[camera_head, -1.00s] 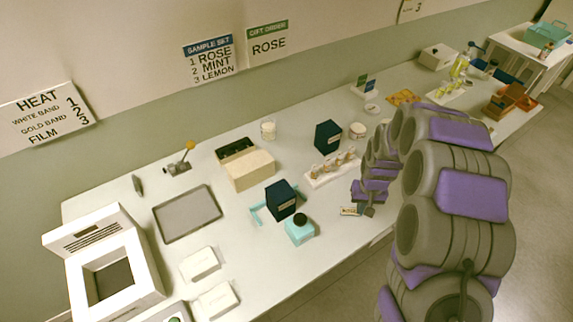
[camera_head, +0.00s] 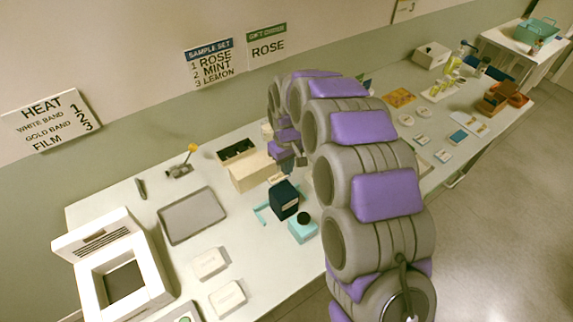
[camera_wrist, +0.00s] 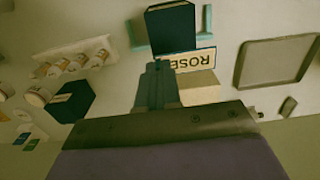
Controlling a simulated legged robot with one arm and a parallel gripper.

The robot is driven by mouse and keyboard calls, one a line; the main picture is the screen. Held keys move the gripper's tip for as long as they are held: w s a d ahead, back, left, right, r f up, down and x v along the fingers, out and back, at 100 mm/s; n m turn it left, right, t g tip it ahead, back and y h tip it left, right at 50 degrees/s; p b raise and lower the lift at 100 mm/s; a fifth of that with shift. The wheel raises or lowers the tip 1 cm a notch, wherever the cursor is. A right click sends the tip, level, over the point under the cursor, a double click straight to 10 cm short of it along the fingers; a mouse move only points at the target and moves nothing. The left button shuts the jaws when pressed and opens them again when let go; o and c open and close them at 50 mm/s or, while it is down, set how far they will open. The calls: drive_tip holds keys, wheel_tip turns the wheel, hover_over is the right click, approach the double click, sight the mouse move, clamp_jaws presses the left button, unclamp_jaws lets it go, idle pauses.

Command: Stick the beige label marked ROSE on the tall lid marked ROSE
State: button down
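The beige label marked ROSE (camera_wrist: 196,62) is at my gripper's fingertips (camera_wrist: 160,64), upside down in the wrist view. My gripper looks shut on one end of it. In the head view the label (camera_head: 276,178) shows as a small pale piece beside my gripper (camera_head: 285,166), above the table. A dark blue box (camera_head: 284,200) with a small pale mark stands just in front; it also shows beyond the fingertips in the wrist view (camera_wrist: 170,28). A beige block (camera_head: 250,172) stands left of the gripper. I cannot read ROSE on any lid.
A teal bracket (camera_head: 262,216) and a teal bottle with a black cap (camera_head: 302,228) flank the dark blue box. Another dark blue box (camera_wrist: 70,102) and a rack of small bottles (camera_wrist: 76,62) show in the wrist view. A grey tray (camera_head: 192,215) lies left.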

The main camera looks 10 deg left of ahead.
drive_tip(key=d, duration=0.2)
hover_over(291, 186)
drive_tip(key=f, duration=0.4)
drive_tip(key=shift+a, duration=0.4)
drive_tip(key=shift+s+d+f, duration=0.1)
drive_tip(key=shift+d+f, duration=0.15)
drive_tip(key=shift+f, duration=0.4)
drive_tip(key=shift+a+f, duration=0.15)
drive_tip(key=shift+f, duration=0.3)
drive_tip(key=shift+d, duration=0.65)
drive_tip(key=shift+a+f, duration=0.2)
drive_tip(key=shift+a, duration=0.3)
drive_tip(key=shift+d, duration=0.1)
